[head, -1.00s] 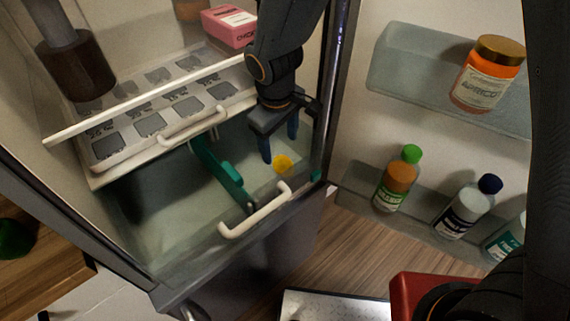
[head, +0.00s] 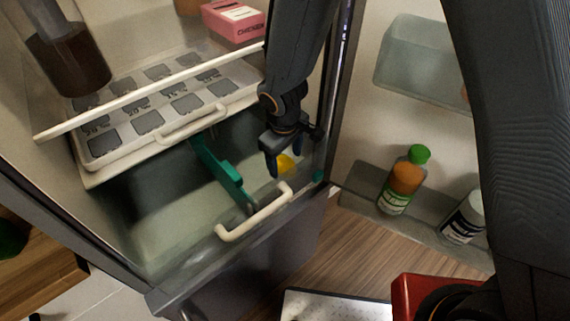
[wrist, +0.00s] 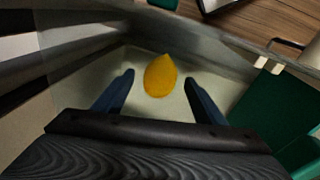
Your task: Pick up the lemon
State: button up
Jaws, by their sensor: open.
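The yellow lemon (head: 286,163) lies in the fridge's lower drawer, right of the green divider. In the wrist view the lemon (wrist: 160,76) sits on the pale drawer floor, ahead of and between my two fingertips, with a gap on each side. My gripper (head: 285,170) is open and empty, pointing down into the drawer. Its blue fingers also show in the wrist view (wrist: 160,82). In the head view a finger partly hides the lemon.
The green divider (head: 222,172) stands left of my gripper. The drawer's white handle (head: 254,212) is at the front. A white tray (head: 165,128) is above left. The open door with bottles (head: 403,182) is to the right. The drawer's left part looks empty.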

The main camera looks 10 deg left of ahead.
jog(key=shift+w+f, duration=0.1)
jog(key=shift+f, duration=0.55)
jog(key=shift+c, duration=0.5)
jog(key=c, duration=1.1)
jog(key=shift+r, duration=0.1)
